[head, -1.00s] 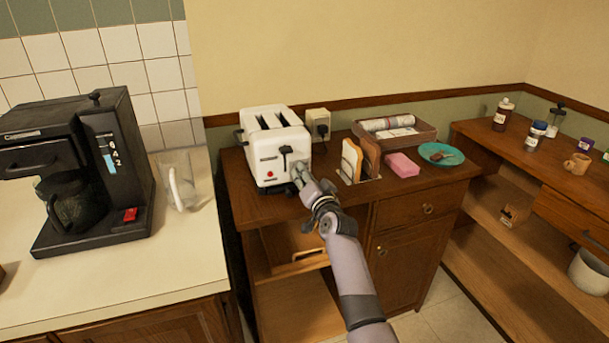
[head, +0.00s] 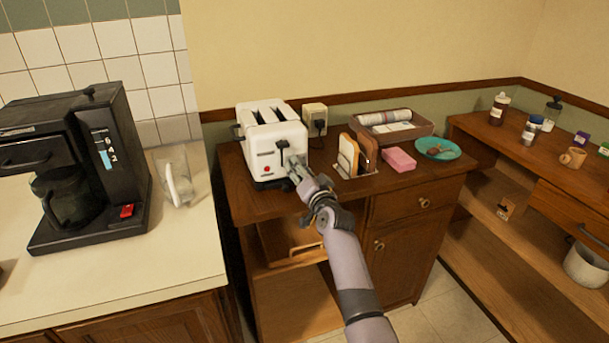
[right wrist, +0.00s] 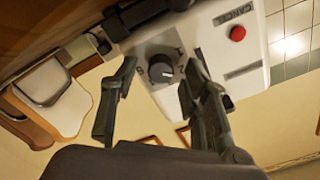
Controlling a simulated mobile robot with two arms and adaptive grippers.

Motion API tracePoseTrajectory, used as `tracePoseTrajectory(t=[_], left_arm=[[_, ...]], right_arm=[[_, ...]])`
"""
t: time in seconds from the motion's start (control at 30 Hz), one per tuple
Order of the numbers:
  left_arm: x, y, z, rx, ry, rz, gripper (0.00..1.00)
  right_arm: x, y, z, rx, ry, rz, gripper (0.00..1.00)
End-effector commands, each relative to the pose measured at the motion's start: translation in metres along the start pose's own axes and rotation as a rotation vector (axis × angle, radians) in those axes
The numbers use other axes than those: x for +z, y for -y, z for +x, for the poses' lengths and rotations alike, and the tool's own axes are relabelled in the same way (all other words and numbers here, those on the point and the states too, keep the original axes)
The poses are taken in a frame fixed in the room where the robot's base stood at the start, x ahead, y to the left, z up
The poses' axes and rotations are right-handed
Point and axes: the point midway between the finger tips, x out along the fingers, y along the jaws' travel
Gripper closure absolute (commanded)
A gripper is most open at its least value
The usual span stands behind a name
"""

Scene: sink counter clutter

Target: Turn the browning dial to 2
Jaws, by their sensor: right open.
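The white toaster (head: 272,145) stands on the wooden cabinet, its front turned towards me. In the right wrist view, tilted and nearly upside down, its dark round browning dial (right wrist: 161,69) sits on a grey plate with markings. I cannot clearly read its setting. The red cancel button (right wrist: 238,33) is to the right of the dial. My right gripper (head: 296,174) is at the right side of the toaster's front and hides the dial in the head view. In the wrist view its open fingers are either side of the dial; contact is unclear. My left gripper is out of view.
A bread rack (head: 357,160) with slices stands just right of the toaster, near my right gripper. A pink sponge (head: 399,158), a teal plate (head: 438,149) and a tray (head: 395,127) are further right. A coffee maker (head: 75,170) and glass pitcher (head: 176,177) stand on the left counter.

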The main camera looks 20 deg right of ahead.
Motion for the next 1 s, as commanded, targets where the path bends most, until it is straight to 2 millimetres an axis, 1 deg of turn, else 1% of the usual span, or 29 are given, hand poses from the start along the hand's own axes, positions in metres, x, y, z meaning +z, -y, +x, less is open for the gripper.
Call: tracePoseTrajectory(t=[0.17, 0.27, 0.5, 0.6, 0.7, 0.83, 1.0], left_arm=[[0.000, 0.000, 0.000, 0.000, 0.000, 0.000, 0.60], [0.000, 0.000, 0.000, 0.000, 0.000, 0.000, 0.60], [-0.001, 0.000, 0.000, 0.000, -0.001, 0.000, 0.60], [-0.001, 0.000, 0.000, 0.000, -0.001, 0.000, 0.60], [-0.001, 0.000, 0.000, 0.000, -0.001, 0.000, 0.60], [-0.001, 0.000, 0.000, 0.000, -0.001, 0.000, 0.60], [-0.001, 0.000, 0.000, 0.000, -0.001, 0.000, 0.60]], right_arm=[[0.001, -0.001, -0.015, 0.000, 0.000, 0.002, 0.58], [0.001, -0.001, -0.031, 0.001, 0.000, 0.002, 0.58], [0.001, -0.001, -0.078, 0.001, 0.000, 0.001, 0.58], [0.001, -0.001, -0.095, 0.002, 0.001, 0.000, 0.58], [0.001, -0.001, -0.108, 0.001, 0.001, 0.000, 0.58], [0.001, 0.000, -0.117, 0.001, 0.001, 0.000, 0.58], [0.001, 0.000, -0.119, 0.001, 0.001, 0.001, 0.58]])
